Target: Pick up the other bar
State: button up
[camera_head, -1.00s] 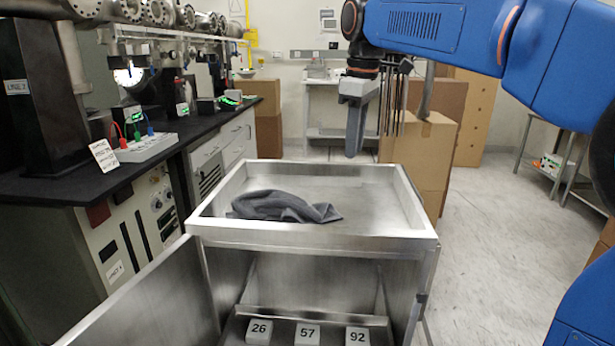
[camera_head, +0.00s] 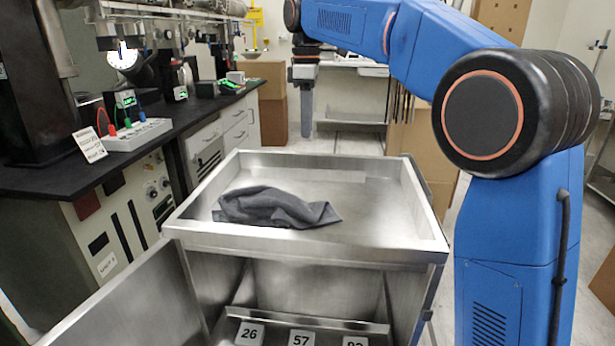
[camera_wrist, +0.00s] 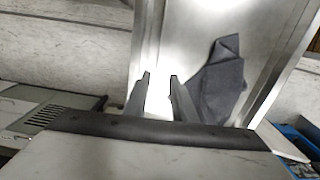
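I cannot make out a bar for certain in either view. A dark grey cloth (camera_head: 275,207) lies crumpled in the metal tray top of a cart (camera_head: 385,235), and it could hide something. My gripper (camera_head: 303,128) hangs fingers-down above and behind the cart's far edge in the head view. In the wrist view my gripper (camera_wrist: 160,77) has its two fingers apart with nothing between them. The cloth (camera_wrist: 217,85) lies to the right of the fingers there, apart from them.
The cart's lower compartment holds white blocks marked 26 (camera_head: 249,334) and 57 (camera_head: 301,339), plus a third partly cut off. Its door (camera_head: 130,300) stands open at left. A black bench (camera_head: 130,160) with instruments runs along the left. Cardboard boxes (camera_head: 420,145) stand behind.

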send_over(308, 173)
notch_tip(308, 173, down, 7)
jog(key=shift+s+a+r, duration=0.1)
jog(key=shift+s+a, duration=0.05)
jog(key=shift+w+a+f, duration=0.1)
jog(key=shift+w+f, duration=0.05)
jog(key=shift+f, duration=1.2)
jog(key=shift+w+f, duration=0.1)
jog(key=shift+f, duration=1.25)
grip_shut()
